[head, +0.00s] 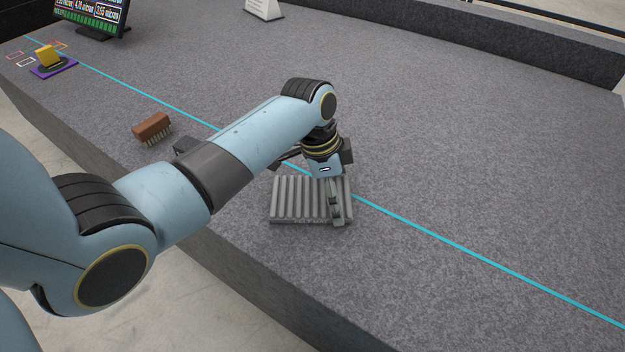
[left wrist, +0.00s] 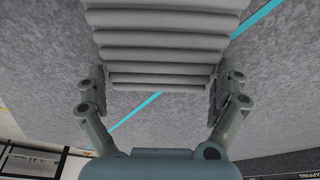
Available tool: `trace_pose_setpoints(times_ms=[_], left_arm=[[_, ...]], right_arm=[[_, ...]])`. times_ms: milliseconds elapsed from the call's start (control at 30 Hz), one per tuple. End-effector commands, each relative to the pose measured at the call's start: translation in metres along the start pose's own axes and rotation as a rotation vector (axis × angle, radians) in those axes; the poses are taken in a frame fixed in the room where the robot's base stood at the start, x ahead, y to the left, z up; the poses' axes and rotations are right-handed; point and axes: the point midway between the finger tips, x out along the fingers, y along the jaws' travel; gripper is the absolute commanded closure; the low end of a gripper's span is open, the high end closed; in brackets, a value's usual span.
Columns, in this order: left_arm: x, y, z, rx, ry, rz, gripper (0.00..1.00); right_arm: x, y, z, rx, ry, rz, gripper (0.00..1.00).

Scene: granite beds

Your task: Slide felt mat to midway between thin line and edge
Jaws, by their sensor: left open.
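A grey ribbed piece (head: 296,200) lies flat or just above the granite near its front edge; I cannot tell if it is the felt mat. My left gripper (head: 335,205) is above its right part, open. In the left wrist view its fingers (left wrist: 160,105) stand on either side of the ribbed piece (left wrist: 160,45). A thin cyan line (head: 450,243) runs across the bed, partly hidden behind my arm and the piece; it also shows in the left wrist view (left wrist: 135,117). A purple mat (head: 68,65) lies far left on the near side of the line.
A yellow block (head: 47,56) stands on the dark top of the purple mat, beside small coloured outlines. A brown brush (head: 152,128) lies near the front edge. A display (head: 92,18) and a white sign (head: 263,8) stand behind. The right side is clear.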

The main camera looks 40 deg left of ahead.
Motion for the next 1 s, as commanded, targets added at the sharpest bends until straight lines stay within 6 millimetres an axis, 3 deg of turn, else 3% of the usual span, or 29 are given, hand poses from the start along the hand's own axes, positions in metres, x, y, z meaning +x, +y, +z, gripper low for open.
trace_pose_setpoints(times_ms=[133, 400, 567, 800, 1000], left_arm=[[-0.0007, -0.0001, -0.0003, 0.0, 0.0, 0.0, 0.01], [-0.0006, 0.0, -0.0001, 0.0, 0.0, 0.0, 0.33], [-0.002, -0.0009, -0.0007, 0.075, 0.0, 0.018, 0.33], [-0.0015, -0.0009, -0.0006, 0.449, 0.0, 0.116, 0.33], [-0.0003, 0.0004, 0.0004, 0.564, 0.0, 0.146, 0.33]], right_arm=[[-0.0005, 0.002, -0.0004, -0.001, 0.001, 0.002, 0.0], [-0.0004, 0.0032, -0.0006, -0.002, 0.001, 0.004, 0.0], [-0.0034, 0.0034, -0.0018, -0.001, 0.003, 0.004, 0.0], [-0.0078, 0.0036, -0.0035, -0.001, 0.006, 0.003, 0.0], [-0.0075, 0.0029, -0.0034, -0.001, 0.006, 0.003, 0.0]])
